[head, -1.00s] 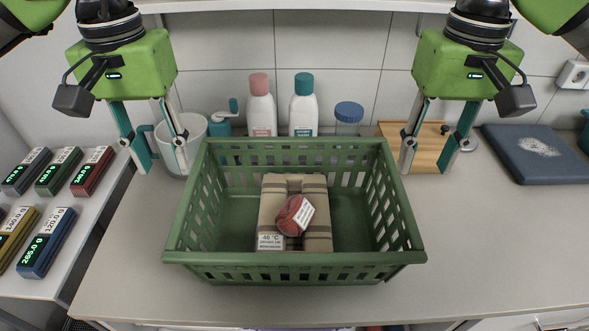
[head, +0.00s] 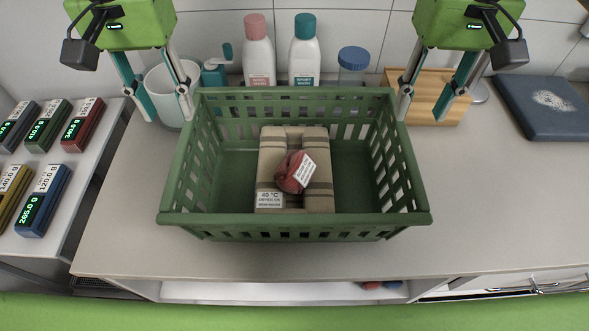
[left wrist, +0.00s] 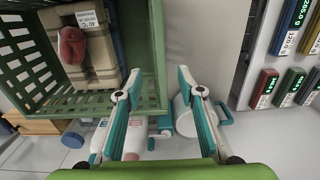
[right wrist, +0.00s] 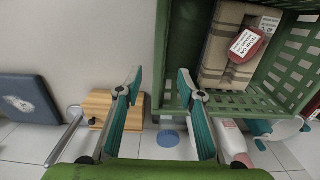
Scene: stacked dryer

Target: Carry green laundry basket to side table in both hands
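The green laundry basket (head: 295,226) stands on the grey counter with a beige folded bundle (head: 270,170) and a red item (head: 291,172) inside. My left gripper (head: 168,116) is open and empty near the basket's back left corner. In the left wrist view, the basket's side wall (left wrist: 157,40) appears between its fingers (left wrist: 158,82). My right gripper (head: 423,116) is open and empty near the back right corner. In the right wrist view, the basket's edge (right wrist: 163,40) appears between its fingers (right wrist: 160,80). I see no contact. I cannot identify the side table.
Behind the basket stand two white bottles (head: 258,60), a blue-lidded jar (head: 353,68) and a white mug-like container (head: 165,95). Coloured blocks (head: 45,200) fill a white shelf left. The counter's front strip is clear.

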